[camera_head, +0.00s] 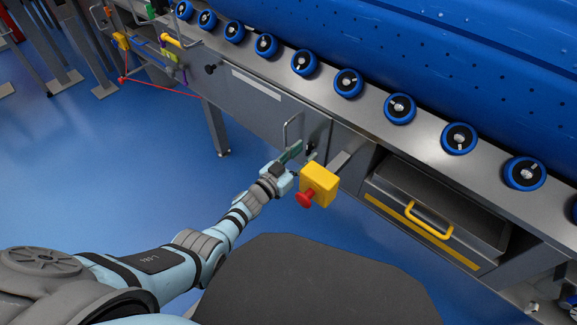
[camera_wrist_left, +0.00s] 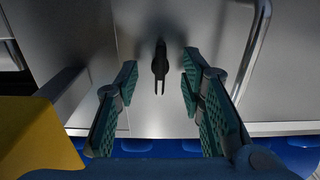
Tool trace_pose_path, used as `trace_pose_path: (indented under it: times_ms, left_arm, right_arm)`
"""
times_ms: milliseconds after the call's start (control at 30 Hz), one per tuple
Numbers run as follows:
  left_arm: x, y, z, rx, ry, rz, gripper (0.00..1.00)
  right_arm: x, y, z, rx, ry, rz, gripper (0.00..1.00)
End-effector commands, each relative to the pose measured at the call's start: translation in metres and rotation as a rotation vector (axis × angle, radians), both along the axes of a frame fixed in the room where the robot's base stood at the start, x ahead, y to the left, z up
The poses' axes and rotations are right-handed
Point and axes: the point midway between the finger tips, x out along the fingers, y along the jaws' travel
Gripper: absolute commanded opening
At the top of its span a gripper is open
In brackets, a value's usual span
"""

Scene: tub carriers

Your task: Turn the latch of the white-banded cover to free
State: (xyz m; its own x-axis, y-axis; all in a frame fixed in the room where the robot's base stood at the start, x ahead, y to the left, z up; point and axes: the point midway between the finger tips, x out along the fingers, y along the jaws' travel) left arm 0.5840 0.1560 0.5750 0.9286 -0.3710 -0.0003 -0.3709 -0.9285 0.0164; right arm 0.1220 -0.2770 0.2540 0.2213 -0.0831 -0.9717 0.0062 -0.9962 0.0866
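The white-banded cover (camera_head: 240,100) is a grey metal panel on the front of the machine, with a white strip near its top. A bar handle (camera_head: 287,131) is on its right part. A small black latch (camera_head: 311,148) sits right of the handle. In the left wrist view the latch (camera_wrist_left: 160,66) shows between my fingers, with its forked end pointing down the picture. My left gripper (camera_head: 303,155) is open, its green-padded fingers (camera_wrist_left: 157,82) on either side of the latch with gaps; touch is not visible. My right gripper is not in view.
A yellow box with a red button (camera_head: 319,184) stands close right of my left gripper; its yellow side (camera_wrist_left: 25,125) also shows in the wrist view. A drawer with a yellow handle (camera_head: 428,217) is further right. Blue rollers line the ledge above.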

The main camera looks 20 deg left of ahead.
Motion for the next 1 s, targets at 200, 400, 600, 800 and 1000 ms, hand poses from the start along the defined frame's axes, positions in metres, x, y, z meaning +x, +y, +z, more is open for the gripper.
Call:
trace_pose_path:
  times_ms: [200, 400, 600, 800, 1000]
  left_arm:
    - [-0.05, 0.02, -0.001, 0.005, 0.002, 0.002, 0.36]
    - [-0.091, 0.037, 0.0, 0.002, 0.002, 0.002, 0.36]
    - [-0.1, 0.04, 0.001, 0.001, 0.001, 0.002, 0.36]
    - [-0.1, 0.04, 0.001, 0.001, 0.001, 0.003, 0.36]
    - [-0.1, 0.04, 0.001, 0.006, -0.001, 0.003, 0.36]
  right_arm:
    - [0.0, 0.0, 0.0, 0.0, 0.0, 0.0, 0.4]
    - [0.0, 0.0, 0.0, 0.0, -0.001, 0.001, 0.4]
    - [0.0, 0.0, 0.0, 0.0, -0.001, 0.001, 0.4]
    - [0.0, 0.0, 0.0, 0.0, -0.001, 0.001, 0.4]
    - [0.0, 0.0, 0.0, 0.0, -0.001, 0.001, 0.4]
